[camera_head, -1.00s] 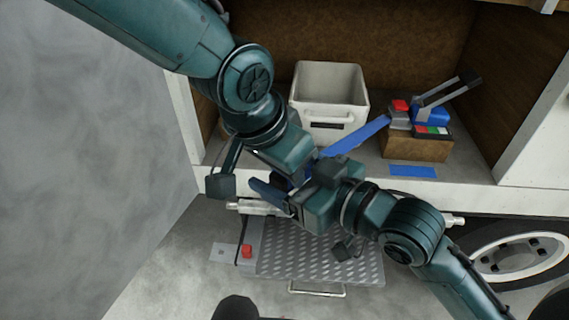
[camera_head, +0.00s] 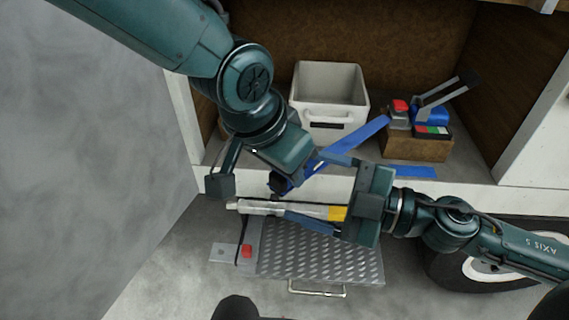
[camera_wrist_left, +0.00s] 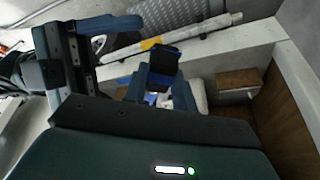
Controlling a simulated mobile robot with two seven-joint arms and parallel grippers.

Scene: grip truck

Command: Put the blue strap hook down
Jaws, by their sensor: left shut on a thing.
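A blue strap (camera_head: 350,142) runs from the box on the deck down to my left gripper (camera_head: 283,184). The left gripper is shut on the blue strap hook at its lower end, in front of the deck edge, and largely hides it. It also shows in the left wrist view (camera_wrist_left: 164,72), with a little blue behind its fingers. My right gripper (camera_head: 303,185) points left, its two fingers wide apart above and below a pale bar (camera_head: 285,208) with a yellow band. It looks empty. Its fingers also show at the left of the wrist view.
A white bin (camera_head: 330,122) stands on the truck deck. A brown box (camera_head: 415,149) with a blue ratchet (camera_head: 430,116) and a red block is right of it. A blue patch (camera_head: 412,171) lies at the deck edge. A metal tread step (camera_head: 320,264) is below.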

